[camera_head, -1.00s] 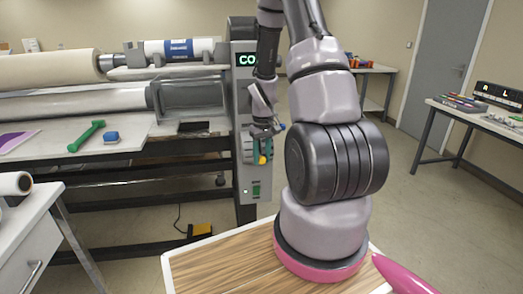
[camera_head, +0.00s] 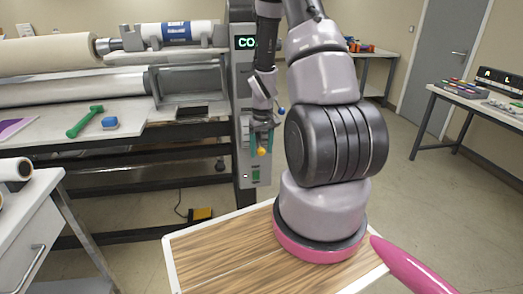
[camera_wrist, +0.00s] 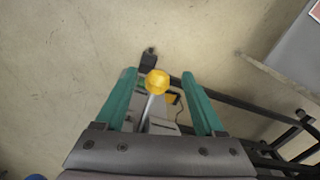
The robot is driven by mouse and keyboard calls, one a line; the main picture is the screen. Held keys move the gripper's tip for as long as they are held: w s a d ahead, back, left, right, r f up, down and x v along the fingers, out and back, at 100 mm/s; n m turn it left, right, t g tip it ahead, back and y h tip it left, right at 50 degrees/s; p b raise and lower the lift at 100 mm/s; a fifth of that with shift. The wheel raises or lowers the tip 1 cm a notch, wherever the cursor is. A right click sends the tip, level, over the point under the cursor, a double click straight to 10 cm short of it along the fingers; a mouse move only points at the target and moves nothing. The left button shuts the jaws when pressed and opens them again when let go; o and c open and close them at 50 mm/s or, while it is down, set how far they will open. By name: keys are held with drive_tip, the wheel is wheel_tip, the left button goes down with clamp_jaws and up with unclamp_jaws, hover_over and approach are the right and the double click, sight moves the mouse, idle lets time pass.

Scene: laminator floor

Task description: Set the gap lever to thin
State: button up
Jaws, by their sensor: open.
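A lever with a yellow ball knob (camera_head: 261,151) is at the front of the machine's grey control column (camera_head: 243,100). In the wrist view its yellow knob (camera_wrist: 157,82) and silver rod lie between my gripper's two green fingers, with space on both sides. My gripper (camera_head: 261,143) is open around the lever, fingers pointing down in the head view; it also shows in the wrist view (camera_wrist: 159,76). A blue ball knob (camera_head: 280,109) sits higher, right of my wrist. No thin marking is readable, and my arm hides part of the column.
A lit display (camera_head: 246,43) and a green switch (camera_head: 256,175) are on the column. The laminator's rollers (camera_head: 75,90) and table with a green tool (camera_head: 85,121) are at left. A yellow-black pedal (camera_head: 200,215) lies on the floor. Open floor is at right.

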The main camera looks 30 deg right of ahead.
wheel_tip(320, 180, up, 10)
drive_tip(key=shift+r, duration=0.2)
drive_tip(key=shift+d, duration=0.1)
idle(0.4)
drive_tip(key=s+a+r+m+t, duration=0.1)
drive_tip(key=s+a+r+t, duration=0.15)
drive_tip(key=r, duration=0.65)
drive_tip(key=s+a+r+m+t, duration=0.15)
drive_tip(key=a+r, duration=0.25)
drive_tip(key=r, duration=0.5)
drive_tip(key=s+a+r+m+t+y, duration=0.1)
drive_tip(key=s+a+r, duration=0.2)
drive_tip(key=s+r, duration=0.3)
drive_tip(key=s+a+r+t, duration=0.2)
drive_tip(key=s+a+r, duration=0.1)
drive_tip(key=s+r, duration=0.2)
drive_tip(key=s, duration=0.2)
drive_tip(key=shift+s+a+r+m+y, duration=0.3)
drive_tip(key=shift+s+r+m+y, duration=0.05)
drive_tip(key=shift+y, duration=0.05)
idle(1.3)
